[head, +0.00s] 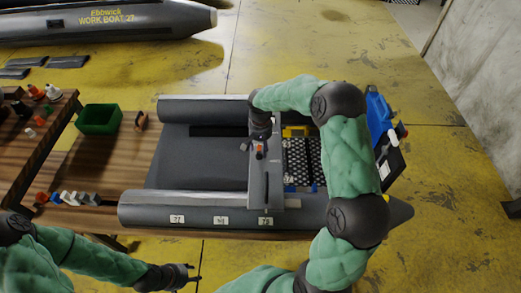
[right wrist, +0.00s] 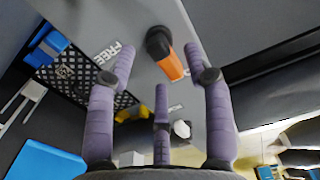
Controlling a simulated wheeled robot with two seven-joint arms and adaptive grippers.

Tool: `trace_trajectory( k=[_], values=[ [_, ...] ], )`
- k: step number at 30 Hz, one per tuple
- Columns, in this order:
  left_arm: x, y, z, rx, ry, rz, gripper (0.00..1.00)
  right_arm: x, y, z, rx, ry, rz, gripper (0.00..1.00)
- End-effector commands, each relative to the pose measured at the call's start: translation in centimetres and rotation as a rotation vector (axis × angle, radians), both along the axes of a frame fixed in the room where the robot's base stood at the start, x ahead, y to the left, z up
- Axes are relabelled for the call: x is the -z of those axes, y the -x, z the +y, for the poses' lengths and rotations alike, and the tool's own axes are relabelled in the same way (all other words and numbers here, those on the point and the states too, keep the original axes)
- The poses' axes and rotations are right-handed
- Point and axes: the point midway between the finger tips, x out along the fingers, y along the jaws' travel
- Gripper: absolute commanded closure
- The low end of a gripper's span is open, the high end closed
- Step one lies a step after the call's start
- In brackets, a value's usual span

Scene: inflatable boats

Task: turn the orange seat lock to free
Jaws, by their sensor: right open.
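The orange seat lock (right wrist: 172,65), with a black end, lies on the grey seat (right wrist: 215,110) in the right wrist view. It is a small orange spot in the head view (head: 260,153). A white FREE label (right wrist: 109,54) is printed on the seat to its left in the wrist view. My right gripper (right wrist: 160,57) is open, its purple fingers spread on either side of the lock; I cannot tell whether they touch it. In the head view the right gripper (head: 261,140) is above the seat. My left gripper (head: 193,272) is open and empty in front of the boat.
The grey inflatable boat (head: 145,211) lies on a wooden table. A green bin (head: 98,119) and an orange item (head: 141,120) stand left of it. Blue and black gear (head: 380,118) is at the right. A second boat (head: 100,22) is behind.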

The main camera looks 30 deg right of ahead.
Motion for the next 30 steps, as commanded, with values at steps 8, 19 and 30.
trace_trajectory(
  k=[8, 19, 30],
  values=[
    [0.34, -0.01, 0.0, 0.0, 0.0, 0.0, 0.6, 1.32, -0.01, -0.03, 0.0, 0.001, -0.001, 0.48],
    [0.32, -0.01, 0.0, 0.0, 0.0, 0.0, 0.6, 1.28, -0.02, -0.01, -0.001, 0.001, -0.001, 0.96],
    [0.36, -0.01, 0.0, 0.0, 0.0, 0.0, 0.6, 1.29, 0.02, -0.02, 0.025, 0.0, 0.0, 1.0]
  ],
)
